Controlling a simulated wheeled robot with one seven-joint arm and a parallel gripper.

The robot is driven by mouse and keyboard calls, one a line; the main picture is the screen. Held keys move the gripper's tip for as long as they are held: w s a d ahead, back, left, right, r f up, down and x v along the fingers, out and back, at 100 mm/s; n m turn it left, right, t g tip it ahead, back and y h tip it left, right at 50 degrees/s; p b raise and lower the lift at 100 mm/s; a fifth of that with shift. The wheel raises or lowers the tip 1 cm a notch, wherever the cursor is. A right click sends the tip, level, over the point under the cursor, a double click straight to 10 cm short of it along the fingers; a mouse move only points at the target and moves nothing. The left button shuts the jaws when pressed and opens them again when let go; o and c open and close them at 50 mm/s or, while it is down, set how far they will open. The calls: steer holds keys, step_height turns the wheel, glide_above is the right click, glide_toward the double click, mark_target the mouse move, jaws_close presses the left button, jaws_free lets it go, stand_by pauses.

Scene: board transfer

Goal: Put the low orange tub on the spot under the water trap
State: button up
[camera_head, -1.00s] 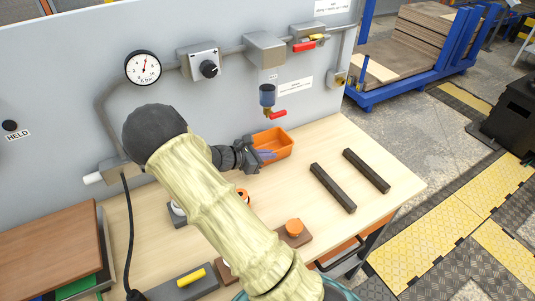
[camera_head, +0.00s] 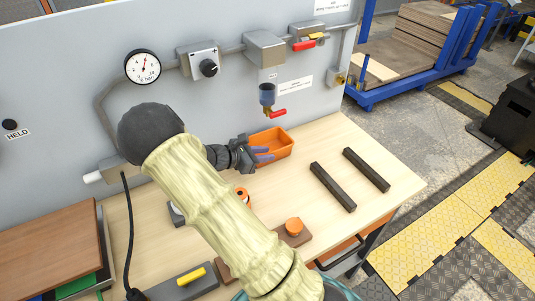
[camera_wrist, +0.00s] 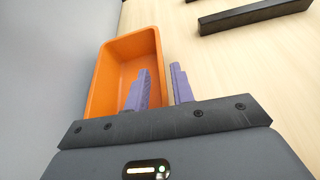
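The low orange tub (camera_head: 283,148) stands upright on the bench against the grey panel, below the water trap (camera_head: 267,95) with its dark blue bowl and red lever. The marked spot is not visible; the tub may cover it. My gripper (camera_head: 264,153) is at the tub's near left side, its two purple fingers apart. In the wrist view, the tub (camera_wrist: 100,80) is at the upper left. My gripper (camera_wrist: 160,70) is open there, one finger over the tub's inside and one outside its right wall. Contact with the wall cannot be told.
Two dark bars (camera_head: 332,187) (camera_head: 366,170) lie on the bench (camera_head: 310,150) right of the tub. An orange-topped piece on a brown block (camera_head: 293,230) sits nearer. A pressure gauge (camera_head: 142,67) and regulator are on the panel. My arm hides part of the bench.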

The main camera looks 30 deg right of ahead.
steer(key=v, duration=1)
steer(key=shift+a, duration=0.2)
steer(key=shift+r, duration=0.15)
stand_by(1.8)
